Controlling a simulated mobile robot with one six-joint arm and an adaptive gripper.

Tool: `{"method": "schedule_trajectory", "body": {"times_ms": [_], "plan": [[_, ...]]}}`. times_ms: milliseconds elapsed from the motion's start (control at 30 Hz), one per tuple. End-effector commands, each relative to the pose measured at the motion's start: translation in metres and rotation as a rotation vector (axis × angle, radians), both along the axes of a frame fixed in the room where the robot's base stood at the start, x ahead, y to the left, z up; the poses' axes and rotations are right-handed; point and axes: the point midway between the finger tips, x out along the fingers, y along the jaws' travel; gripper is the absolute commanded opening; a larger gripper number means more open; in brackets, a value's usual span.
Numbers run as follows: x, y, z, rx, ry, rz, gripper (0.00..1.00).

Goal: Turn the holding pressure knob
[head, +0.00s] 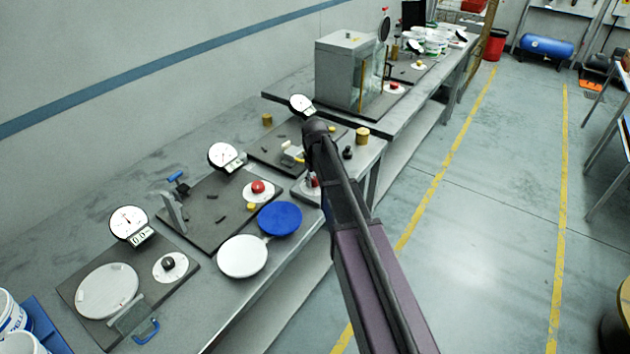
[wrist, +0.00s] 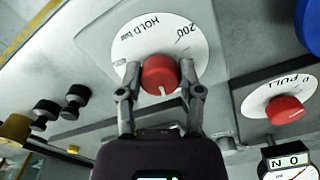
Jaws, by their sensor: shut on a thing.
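The holding pressure knob (wrist: 160,75) is a red round knob on a white dial (wrist: 137,42) marked "HOLD", "bar" and "200" in the wrist view. A white pointer line on the knob faces the bottom of that picture. My gripper (wrist: 159,70) has one finger on each side of the knob and is shut on it. In the head view my dark arm hides most of this dial and the gripper; only a bit of red (head: 313,181) shows beside the arm.
Another red knob (wrist: 284,109) on a dial marked "PULL" is to the right in the wrist view, with a gauge (wrist: 289,165) below it. Black knobs (wrist: 75,97) and a brass cylinder (wrist: 13,131) are on the left. A grey box (head: 342,70) stands further along the bench.

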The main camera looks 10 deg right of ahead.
Motion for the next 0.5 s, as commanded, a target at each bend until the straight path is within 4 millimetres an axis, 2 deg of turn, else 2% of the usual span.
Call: {"method": "schedule_trajectory", "body": {"times_ms": [200,500], "plan": [[-0.0009,0.0006,-0.0003,0.001,0.001,-0.133,0.00],[-0.0011,0.0007,-0.0003,0.000,0.002,-0.169,0.00]]}}
